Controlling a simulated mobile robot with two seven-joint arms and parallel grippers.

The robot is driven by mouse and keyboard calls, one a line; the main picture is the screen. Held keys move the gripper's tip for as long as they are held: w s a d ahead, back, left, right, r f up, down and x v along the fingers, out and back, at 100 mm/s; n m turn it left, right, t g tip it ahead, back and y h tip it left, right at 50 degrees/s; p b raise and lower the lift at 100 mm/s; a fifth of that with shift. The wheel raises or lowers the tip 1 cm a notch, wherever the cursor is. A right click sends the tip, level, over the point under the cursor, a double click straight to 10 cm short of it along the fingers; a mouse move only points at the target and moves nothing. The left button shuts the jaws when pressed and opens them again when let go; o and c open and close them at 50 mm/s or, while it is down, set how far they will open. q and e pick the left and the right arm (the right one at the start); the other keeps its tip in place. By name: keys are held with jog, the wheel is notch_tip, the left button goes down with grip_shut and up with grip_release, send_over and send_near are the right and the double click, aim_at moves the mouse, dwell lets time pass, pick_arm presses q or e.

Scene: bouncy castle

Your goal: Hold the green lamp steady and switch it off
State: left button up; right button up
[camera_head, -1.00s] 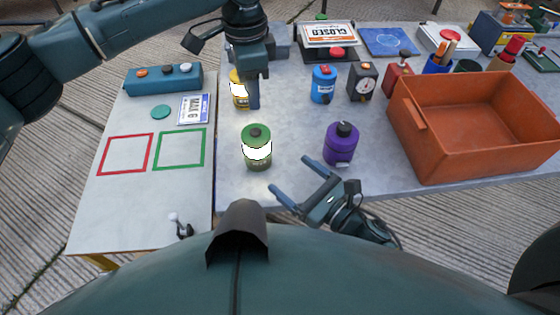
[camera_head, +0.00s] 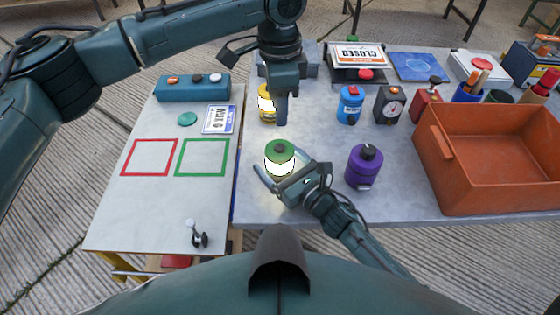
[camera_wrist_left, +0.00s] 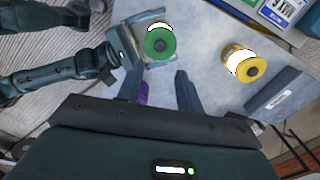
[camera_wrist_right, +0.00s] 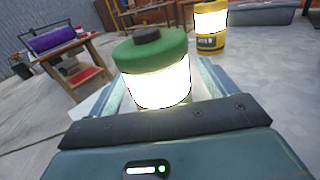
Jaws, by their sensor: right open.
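The green lamp (camera_head: 280,148) stands upright near the front left of the grey table, its band glowing white and a dark button on its green cap. My right gripper (camera_head: 279,165) is open, with its fingers either side of the lamp's body. In the right wrist view the lit lamp (camera_wrist_right: 155,80) stands between the fingers; contact is hard to tell. My left gripper (camera_head: 282,122) points down behind and above the lamp, near the yellow lamp (camera_head: 266,103). In the left wrist view its fingers (camera_wrist_left: 160,80) are apart and empty, and the green lamp (camera_wrist_left: 160,42) lies beyond them.
A purple lamp (camera_head: 364,168) stands right of my right gripper. A large orange crate (camera_head: 485,185) fills the table's right side. A blue canister (camera_head: 350,105) and a dial box (camera_head: 389,105) stand behind. The side table (camera_head: 130,210) at left has red and green outlined squares.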

jog(key=shift+c, duration=0.5)
jog(key=c, duration=1.2)
pick_arm(q)
grip_shut()
dwell(0.7)
